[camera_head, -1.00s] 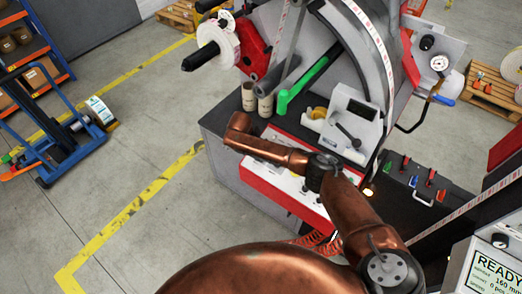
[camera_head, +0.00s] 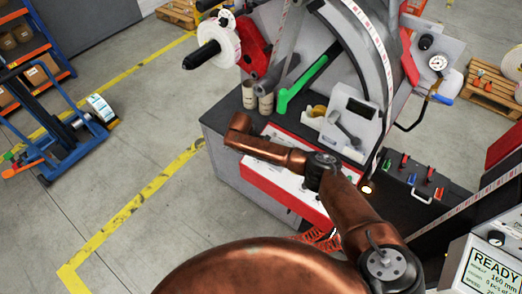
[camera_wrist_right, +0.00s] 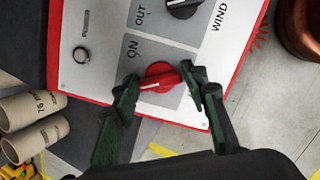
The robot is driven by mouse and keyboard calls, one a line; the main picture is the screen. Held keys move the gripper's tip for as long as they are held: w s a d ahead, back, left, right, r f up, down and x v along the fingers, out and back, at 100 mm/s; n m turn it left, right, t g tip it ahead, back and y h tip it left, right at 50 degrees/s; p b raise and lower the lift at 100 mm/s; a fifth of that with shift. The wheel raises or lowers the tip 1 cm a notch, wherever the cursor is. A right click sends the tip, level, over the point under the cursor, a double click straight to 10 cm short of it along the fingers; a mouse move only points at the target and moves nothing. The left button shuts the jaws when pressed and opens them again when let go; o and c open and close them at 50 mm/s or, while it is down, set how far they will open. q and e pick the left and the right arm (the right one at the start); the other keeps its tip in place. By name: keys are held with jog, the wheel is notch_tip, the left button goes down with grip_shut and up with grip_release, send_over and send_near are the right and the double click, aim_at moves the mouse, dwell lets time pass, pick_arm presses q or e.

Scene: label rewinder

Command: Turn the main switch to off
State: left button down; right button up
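The main switch is a round red knob (camera_wrist_right: 158,77) with a white mark, on a grey plate of a white panel (camera_wrist_right: 95,48). The word ON is printed above and left of it in the right wrist view. My right gripper (camera_wrist_right: 160,79) has one dark finger on each side of the knob. Both fingertips appear to touch its edges. In the head view my copper arm reaches over the red-edged panel (camera_head: 262,178) on the machine's front. It hides part of the panel, and no gripper fingers show there. My left gripper is in neither view.
Above the red knob is a black knob (camera_wrist_right: 183,5), and a round POWER button (camera_wrist_right: 81,55) is at the left. Cardboard cores (camera_head: 265,103) and a green-handled tool (camera_head: 300,84) are beside the panel. A READY screen (camera_head: 493,270) stands lower right. Open floor lies left.

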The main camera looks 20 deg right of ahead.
jog(key=o, duration=0.3)
jog(key=v, duration=1.2)
dwell(0.3)
